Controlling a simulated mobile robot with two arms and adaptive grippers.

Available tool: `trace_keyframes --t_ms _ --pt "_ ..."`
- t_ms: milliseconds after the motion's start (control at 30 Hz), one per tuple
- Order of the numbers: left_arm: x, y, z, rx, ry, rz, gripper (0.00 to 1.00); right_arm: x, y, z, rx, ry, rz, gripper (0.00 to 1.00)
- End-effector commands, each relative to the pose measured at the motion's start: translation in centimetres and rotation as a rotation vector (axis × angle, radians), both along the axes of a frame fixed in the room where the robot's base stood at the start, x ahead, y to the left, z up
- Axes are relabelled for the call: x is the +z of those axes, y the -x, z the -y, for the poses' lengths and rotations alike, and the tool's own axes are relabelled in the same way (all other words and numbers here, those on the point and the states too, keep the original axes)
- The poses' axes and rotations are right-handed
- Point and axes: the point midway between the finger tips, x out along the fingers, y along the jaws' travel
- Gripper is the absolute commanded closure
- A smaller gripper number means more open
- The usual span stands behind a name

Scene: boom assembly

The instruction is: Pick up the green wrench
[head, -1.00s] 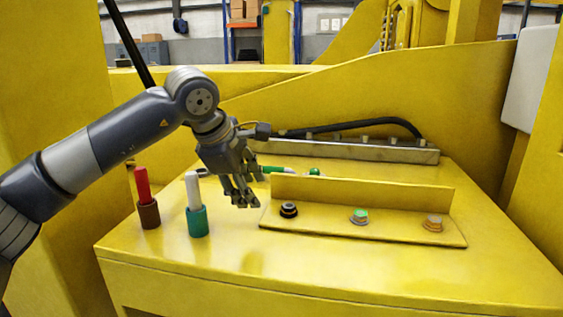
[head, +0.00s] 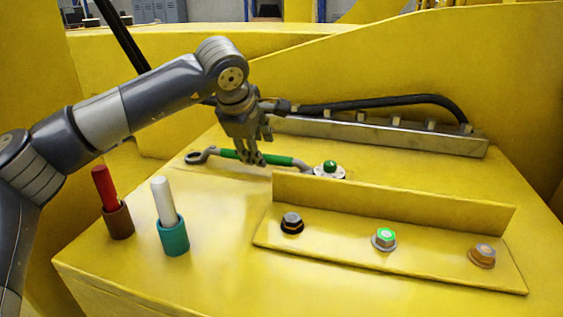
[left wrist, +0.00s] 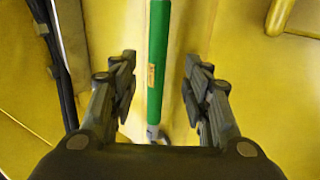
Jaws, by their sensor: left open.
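The green wrench (head: 280,160) lies on the yellow surface behind the angle bracket, with a green handle and grey metal ends. Its ring end shows at the left in the head view. My left gripper (head: 252,160) is over the middle of the handle and hides part of it. In the left wrist view, the green handle (left wrist: 158,65) runs upright between the two open fingers of my left gripper (left wrist: 160,90), with a gap on both sides. I cannot tell the exact height of the fingertips over the handle. My right gripper is not in view.
A yellow angle bracket (head: 390,203) with black, green and orange bolts stands in front of the wrench. A green-topped fitting (head: 330,168) is by its right end. A metal rail with a black hose (head: 380,101) lies behind. Red (head: 104,188) and white (head: 164,200) handled tools stand front left.

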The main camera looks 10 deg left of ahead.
Motion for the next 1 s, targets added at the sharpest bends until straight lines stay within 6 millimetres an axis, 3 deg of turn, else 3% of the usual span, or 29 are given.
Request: trace_keyframes --t_ms 267,433,667,867,1000 --pt "-2.3 -2.1 0.3 0.001 0.0 -0.004 0.56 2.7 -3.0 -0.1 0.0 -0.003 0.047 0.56" --pt "-3.9 -3.0 0.4 0.001 0.001 -0.001 0.56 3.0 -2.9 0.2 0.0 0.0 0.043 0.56" --pt "-4.2 -3.1 0.4 0.0 0.001 0.001 0.56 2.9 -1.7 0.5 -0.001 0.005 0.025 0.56" --pt "-4.2 -3.1 0.4 0.0 0.001 0.001 0.97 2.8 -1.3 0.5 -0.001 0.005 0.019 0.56" --pt "-3.9 -3.2 0.4 0.0 0.004 0.007 1.0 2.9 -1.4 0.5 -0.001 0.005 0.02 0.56"
